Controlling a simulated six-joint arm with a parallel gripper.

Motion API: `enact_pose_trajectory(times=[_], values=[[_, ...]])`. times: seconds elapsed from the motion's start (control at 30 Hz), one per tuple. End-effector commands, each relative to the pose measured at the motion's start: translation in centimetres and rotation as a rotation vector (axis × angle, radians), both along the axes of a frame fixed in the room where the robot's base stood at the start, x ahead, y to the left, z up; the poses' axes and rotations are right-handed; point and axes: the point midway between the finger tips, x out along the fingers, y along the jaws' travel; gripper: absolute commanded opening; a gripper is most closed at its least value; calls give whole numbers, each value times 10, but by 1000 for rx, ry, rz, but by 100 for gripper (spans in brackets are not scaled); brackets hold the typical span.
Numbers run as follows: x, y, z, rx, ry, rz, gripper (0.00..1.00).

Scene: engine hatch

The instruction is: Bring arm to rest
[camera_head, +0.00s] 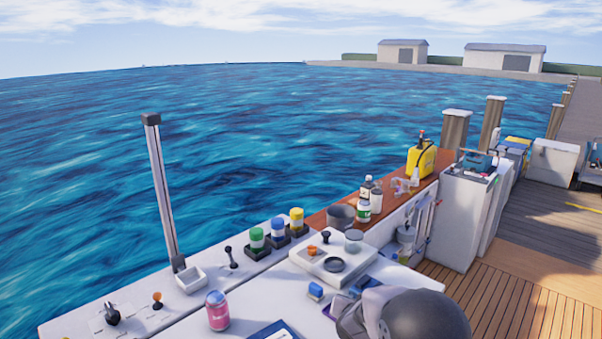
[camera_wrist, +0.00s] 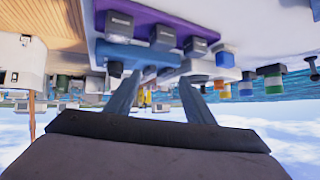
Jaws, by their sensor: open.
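My gripper (camera_wrist: 157,85) shows in the wrist view, with its two grey fingers spread apart. I see nothing clearly held between them. The wrist picture is upside down, with sky at the bottom. A blue bar (camera_wrist: 135,55) and a purple surface (camera_wrist: 155,17) with several dark blocks lie beyond the fingertips; I cannot tell how far. In the head view my grey arm (camera_head: 425,318) is at the bottom right, low over the white deck top, and hides part of it. The fingertips are not clear there.
A white hatch lid (camera_head: 310,262) with a dark ring lies left of my arm. A pink can (camera_head: 217,311), an upright post (camera_head: 160,190) and small levers stand further left. Bottles (camera_head: 364,205) and a yellow canister (camera_head: 420,160) stand behind. Open water lies beyond the edge.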

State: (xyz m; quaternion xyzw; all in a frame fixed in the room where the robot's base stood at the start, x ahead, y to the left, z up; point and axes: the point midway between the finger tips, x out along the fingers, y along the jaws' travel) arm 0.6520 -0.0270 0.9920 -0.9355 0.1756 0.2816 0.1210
Motion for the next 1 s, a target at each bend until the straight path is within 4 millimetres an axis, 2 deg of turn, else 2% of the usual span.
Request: enact_pose_trajectory(times=[0.1, 0.17, 0.27, 0.3, 0.4, 0.5, 0.6, 0.7, 0.8, 1.0], values=[[-46, 34, 4, 84, 128, 171, 48], [-79, 48, 0, 114, 215, 248, 48], [-143, 62, -7, 146, 381, 349, 48], [-170, 64, -10, 151, 450, 379, 48], [-233, 60, -17, 148, 610, 426, 48], [-286, 51, -22, 131, 746, 445, 48], [-326, 41, -23, 111, 849, 448, 48], [-353, 33, -24, 95, 919, 443, 48], [-367, 28, -24, 85, 959, 439, 48], [-372, 26, -24, 80, 974, 439, 48]])
